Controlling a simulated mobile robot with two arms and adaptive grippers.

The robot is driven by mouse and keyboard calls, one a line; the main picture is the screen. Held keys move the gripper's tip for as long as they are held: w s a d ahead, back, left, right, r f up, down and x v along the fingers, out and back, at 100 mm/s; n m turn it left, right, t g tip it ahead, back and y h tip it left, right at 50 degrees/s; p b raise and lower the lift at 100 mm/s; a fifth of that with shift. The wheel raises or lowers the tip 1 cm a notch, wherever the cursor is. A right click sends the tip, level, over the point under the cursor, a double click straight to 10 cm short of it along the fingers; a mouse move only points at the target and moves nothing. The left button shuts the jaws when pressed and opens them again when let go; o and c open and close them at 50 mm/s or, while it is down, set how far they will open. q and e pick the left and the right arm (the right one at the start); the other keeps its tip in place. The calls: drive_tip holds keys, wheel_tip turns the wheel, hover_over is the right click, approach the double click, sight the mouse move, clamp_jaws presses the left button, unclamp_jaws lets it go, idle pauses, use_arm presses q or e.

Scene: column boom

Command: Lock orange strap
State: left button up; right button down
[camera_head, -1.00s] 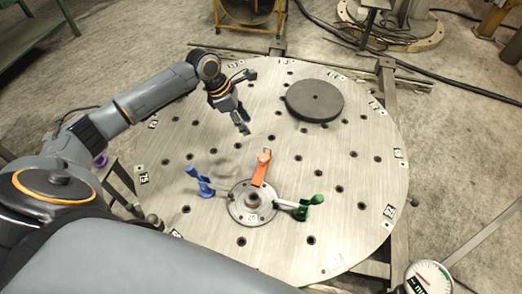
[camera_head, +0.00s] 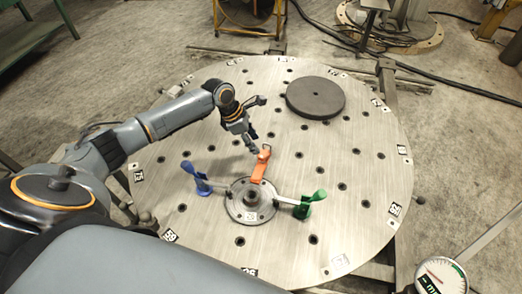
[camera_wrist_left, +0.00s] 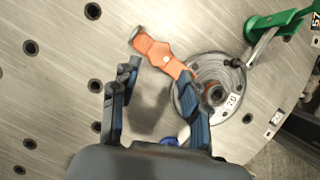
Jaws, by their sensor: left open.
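The orange strap (camera_head: 260,165) is a short clamp on the far side of the round metal hub (camera_head: 237,209), on the round steel table. It also shows in the left wrist view (camera_wrist_left: 160,54), reaching from the hub (camera_wrist_left: 224,72) toward the upper left. My left gripper (camera_head: 253,145) is open and empty, just behind and left of the strap's outer end. In the left wrist view its two fingers (camera_wrist_left: 157,95) are apart, with bare table between them. Whether a finger touches the strap cannot be told. My right gripper is not in view.
A blue clamp (camera_head: 198,180) stands left of the hub and a green clamp (camera_head: 308,204) stands right of it. A dark disc (camera_head: 315,97) lies at the table's back. A dial gauge (camera_head: 442,277) is at the lower right. The table's right side is clear.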

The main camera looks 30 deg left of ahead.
sight(262, 153)
use_arm(q)
drive_tip(key=x, duration=0.6)
drive_tip(key=shift+w+d+f, duration=0.1)
drive_tip(key=shift+f, duration=0.15)
